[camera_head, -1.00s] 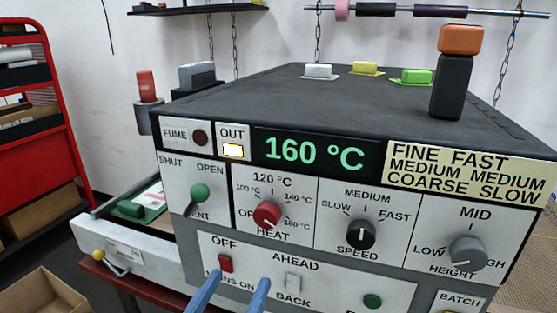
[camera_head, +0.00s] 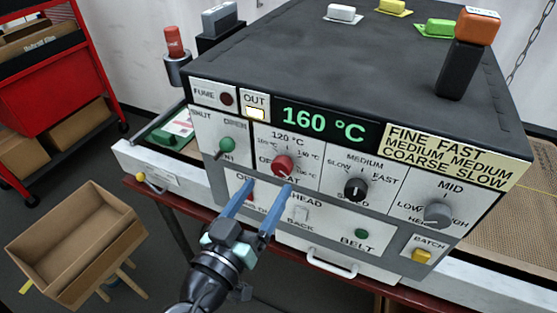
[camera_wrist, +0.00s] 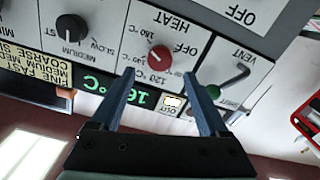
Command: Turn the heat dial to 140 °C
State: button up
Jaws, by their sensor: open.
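The red heat dial (camera_head: 283,165) is on the front panel of the machine, and its white mark points to the lower right, towards 160 °C. The green display (camera_head: 317,122) reads 160 °C. My gripper (camera_head: 269,186) is open and empty, its two blue fingers reaching up towards the panel just below the dial. The right finger partly covers the HEAT label. In the wrist view, which is upside down, the dial (camera_wrist: 159,58) appears between and slightly beyond the fingertips of my gripper (camera_wrist: 159,73). I cannot tell how far the tips are from the panel.
The black speed dial (camera_head: 356,188) is right of the heat dial, and a green vent lever (camera_head: 226,145) is left. The AHEAD/BACK switch (camera_head: 300,214) is below. A cardboard box (camera_head: 78,240) stands at lower left.

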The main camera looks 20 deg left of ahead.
aim_at(278, 169)
jog(key=w+p, duration=0.1)
jog(key=w, duration=0.5)
jog(key=shift+w+d, duration=0.15)
jog(key=shift+w, duration=0.05)
grip_shut()
jog(key=shift+n, duration=0.3)
jog(key=n, duration=1.1)
jog(key=shift+f+p, duration=0.1)
jog(key=shift+p, duration=0.2)
dwell(0.3)
